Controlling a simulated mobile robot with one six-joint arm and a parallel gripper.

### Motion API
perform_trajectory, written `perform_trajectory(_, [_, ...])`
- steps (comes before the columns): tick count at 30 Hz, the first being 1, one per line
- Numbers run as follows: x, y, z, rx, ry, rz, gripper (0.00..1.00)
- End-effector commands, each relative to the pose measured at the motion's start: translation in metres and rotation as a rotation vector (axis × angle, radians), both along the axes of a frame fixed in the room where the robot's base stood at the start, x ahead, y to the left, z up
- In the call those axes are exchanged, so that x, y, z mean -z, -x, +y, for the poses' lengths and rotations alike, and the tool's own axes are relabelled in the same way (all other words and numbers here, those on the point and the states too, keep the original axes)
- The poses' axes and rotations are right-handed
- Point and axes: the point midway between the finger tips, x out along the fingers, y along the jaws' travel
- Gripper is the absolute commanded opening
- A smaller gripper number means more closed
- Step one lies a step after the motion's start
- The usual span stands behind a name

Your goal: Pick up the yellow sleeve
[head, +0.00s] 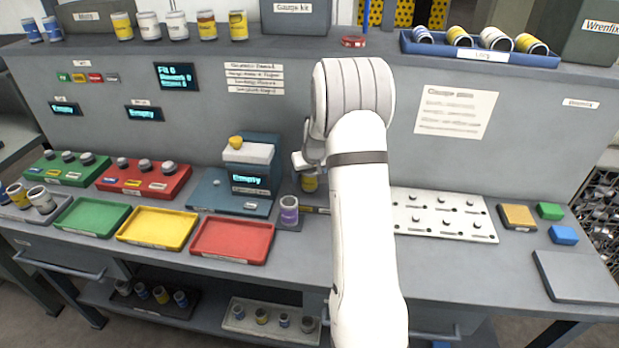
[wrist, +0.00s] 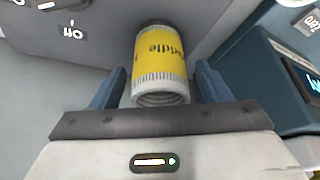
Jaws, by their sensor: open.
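A yellow sleeve (wrist: 160,55) with dark lettering and a ribbed grey end fills the middle of the wrist view. My gripper (wrist: 160,88) is open, with one blue finger on each side of the sleeve. I cannot tell whether either finger touches it. In the head view a yellow sleeve (head: 309,183) shows low beside my arm, against the bench's back panel, and my arm partly hides it. My gripper (head: 304,162) is just above it there, its fingers mostly hidden.
A blue-grey device (head: 248,172) with an "Empty" display stands just left of my gripper. A white pegboard (head: 445,215) lies to the right. Green, yellow and red trays (head: 232,240) lie at the front left.

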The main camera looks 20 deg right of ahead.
Motion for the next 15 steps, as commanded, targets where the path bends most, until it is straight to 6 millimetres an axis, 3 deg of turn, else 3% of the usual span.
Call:
perform_trajectory(6, [0.0006,-0.0003,0.0004,-0.001,0.000,0.000,0.69])
perform_trajectory(15, [0.0004,-0.0002,0.0007,-0.001,0.000,0.000,0.44])
